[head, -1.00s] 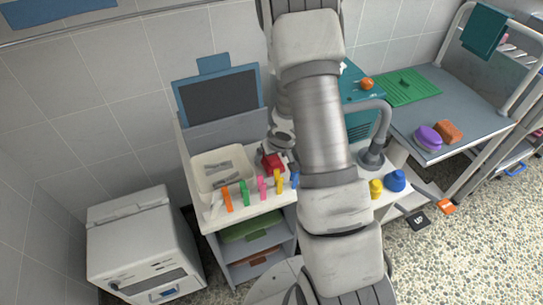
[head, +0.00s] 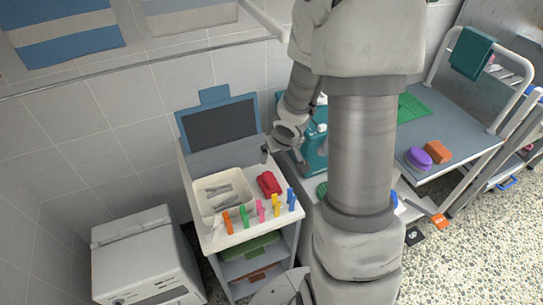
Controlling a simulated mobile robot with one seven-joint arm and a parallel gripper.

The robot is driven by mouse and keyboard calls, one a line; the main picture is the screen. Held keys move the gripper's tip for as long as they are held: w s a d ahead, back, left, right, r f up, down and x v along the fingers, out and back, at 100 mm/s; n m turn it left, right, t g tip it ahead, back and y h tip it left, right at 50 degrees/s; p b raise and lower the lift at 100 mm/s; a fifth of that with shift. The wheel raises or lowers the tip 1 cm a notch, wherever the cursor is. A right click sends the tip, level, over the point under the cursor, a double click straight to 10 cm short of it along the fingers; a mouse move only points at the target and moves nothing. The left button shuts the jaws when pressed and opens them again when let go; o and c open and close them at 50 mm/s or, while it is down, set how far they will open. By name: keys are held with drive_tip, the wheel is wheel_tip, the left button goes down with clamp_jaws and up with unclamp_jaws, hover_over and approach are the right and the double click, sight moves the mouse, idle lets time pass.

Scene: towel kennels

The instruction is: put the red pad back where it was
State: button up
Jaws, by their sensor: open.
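The red pad (head: 269,184) lies on the white top of the small cart (head: 237,238), to the right of a cream tray and behind a row of coloured pegs. Nothing is holding it. My gripper (head: 272,153) is above and behind the pad, near the cart's back right corner, apart from the pad. Its jaws are small in this view, open and empty.
The cream tray (head: 212,192) holds grey metal items. Several coloured pegs (head: 261,209) stand along the cart's front edge. A dark framed board (head: 221,124) rises behind. A teal box (head: 314,150) stands close right of my gripper. A grey table (head: 455,135) holds purple and orange blocks.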

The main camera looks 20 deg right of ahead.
drive_tip(key=s+a+r+h, duration=0.1)
drive_tip(key=s+r, duration=0.2)
drive_tip(key=r, duration=0.5)
drive_tip(key=s+r+h, duration=0.1)
drive_tip(key=s+r, duration=0.2)
drive_tip(key=r, duration=0.5)
drive_tip(key=s+a+r+y, duration=0.3)
drive_tip(key=s+a+r, duration=0.5)
drive_tip(key=s, duration=0.5)
drive_tip(key=shift+s+a+r+t+p, duration=0.15)
drive_tip(key=shift+a+t+p, duration=0.25)
drive_tip(key=shift+a, duration=0.65)
